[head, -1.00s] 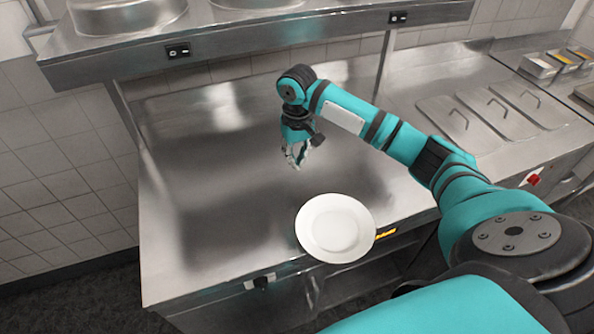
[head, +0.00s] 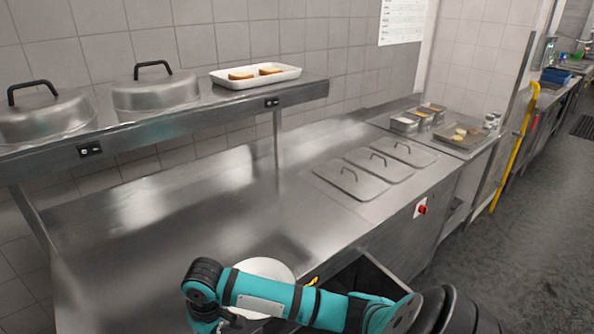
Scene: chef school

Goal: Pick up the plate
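The white plate (head: 266,266) lies on the steel counter near its front edge, at the bottom of the head view. My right arm crosses in front of it and hides its near part. My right gripper (head: 222,323) is at the bottom edge of the view, at the plate's left and near side. Its fingers are mostly cut off or hidden, so I cannot tell whether they are open or touch the plate. My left gripper is not in view.
A shelf (head: 190,115) above the counter holds two domed lids (head: 155,92) and a white tray (head: 255,77) with bread. Lidded wells (head: 375,165) and small food containers (head: 425,115) are to the right. The counter's middle (head: 200,215) is bare.

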